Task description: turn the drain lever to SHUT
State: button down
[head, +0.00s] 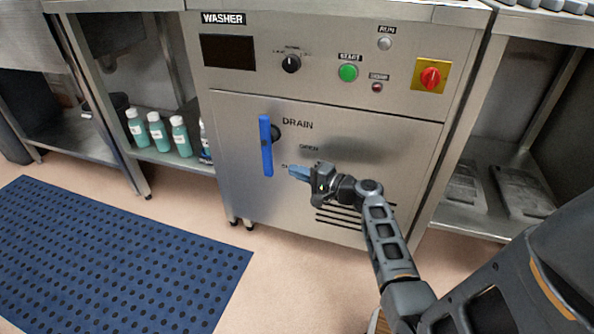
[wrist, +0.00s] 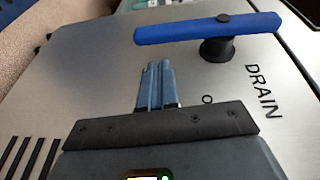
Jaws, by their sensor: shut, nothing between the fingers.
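The blue drain lever (head: 266,146) stands upright on the washer's lower panel, on a dark round pivot just left of the word DRAIN. Its longer end hangs below the pivot. The OPEN label (head: 309,148) is to the lever's right; a lower label is mostly hidden by my gripper. My gripper (head: 292,170) is shut and empty, just right of the lever's lower end, with a visible gap. In the wrist view, the shut fingers (wrist: 157,68) point toward the lever (wrist: 190,31), which lies across the top of the picture, apart from them.
The washer's control panel above has a green start button (head: 348,72) and a red knob (head: 430,77) on a yellow plate. Several teal-filled bottles (head: 158,131) stand on the left shelf. A blue perforated mat (head: 110,255) lies on the floor.

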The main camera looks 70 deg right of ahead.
jog(key=p+v, duration=0.1)
jog(key=v, duration=0.8)
jog(key=shift+s+f+p, duration=0.15)
jog(key=shift+f+p, duration=0.25)
